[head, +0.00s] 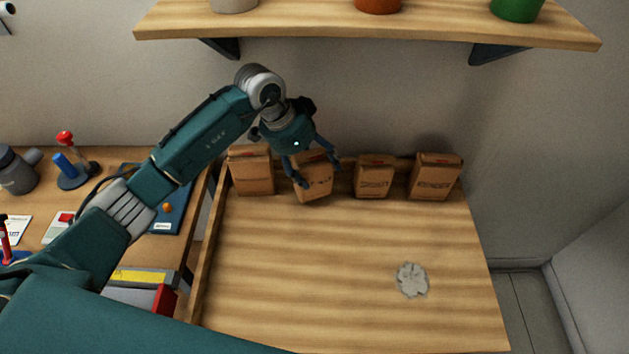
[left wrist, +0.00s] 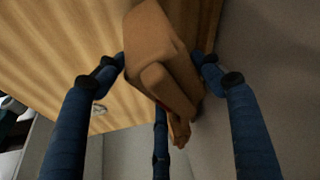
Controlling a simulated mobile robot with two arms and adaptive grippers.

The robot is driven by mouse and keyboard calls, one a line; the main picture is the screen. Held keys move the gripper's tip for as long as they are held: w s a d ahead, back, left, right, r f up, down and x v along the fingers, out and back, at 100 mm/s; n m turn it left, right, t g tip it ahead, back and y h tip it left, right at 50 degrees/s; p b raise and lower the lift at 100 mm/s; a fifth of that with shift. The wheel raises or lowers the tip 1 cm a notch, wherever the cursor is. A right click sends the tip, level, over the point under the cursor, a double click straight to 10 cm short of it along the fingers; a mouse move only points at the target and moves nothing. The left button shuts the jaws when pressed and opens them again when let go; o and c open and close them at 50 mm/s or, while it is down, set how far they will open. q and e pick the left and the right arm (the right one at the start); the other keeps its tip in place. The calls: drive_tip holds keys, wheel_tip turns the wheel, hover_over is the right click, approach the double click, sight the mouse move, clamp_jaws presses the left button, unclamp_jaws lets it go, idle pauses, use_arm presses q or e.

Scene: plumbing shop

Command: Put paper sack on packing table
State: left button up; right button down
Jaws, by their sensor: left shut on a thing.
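My left gripper (head: 318,173) is shut on a brown paper sack (head: 314,188), the second from the left in a row of similar sacks. The held sack leans slightly, and the gripper partly covers its top. In the left wrist view the sack (left wrist: 155,45) sits between the blue fingers. I cannot tell whether its base touches the wooden table (head: 320,270) below. The other sacks stand along the table's back edge: one at the left (head: 251,172), one right of the held sack (head: 374,177), and one at the far right (head: 435,177). My right gripper is out of view.
The table's middle and front are clear except for a flat grey patch (head: 412,280). A raised wooden edge (head: 206,250) runs along its left side. A cluttered bench (head: 130,250) stands at the left. A wall shelf (head: 330,22) with pots overhangs the back.

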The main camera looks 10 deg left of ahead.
sight(304, 152)
use_arm(q)
drive_tip(key=w, duration=0.2)
drive_tip(key=shift+w+a+r, duration=0.15)
drive_tip(key=shift+w+a, duration=0.05)
drive_tip(key=shift+w, duration=0.2)
drive_tip(key=shift+f+p, duration=0.85)
drive_tip(key=shift+f, duration=0.9)
drive_tip(key=o, duration=1.9)
drive_tip(key=shift+s+f, duration=0.15)
drive_tip(key=shift+o, duration=0.2)
drive_tip(key=shift+b+v, duration=0.85)
drive_tip(key=shift+v, duration=2.95)
drive_tip(key=shift+f, duration=0.1)
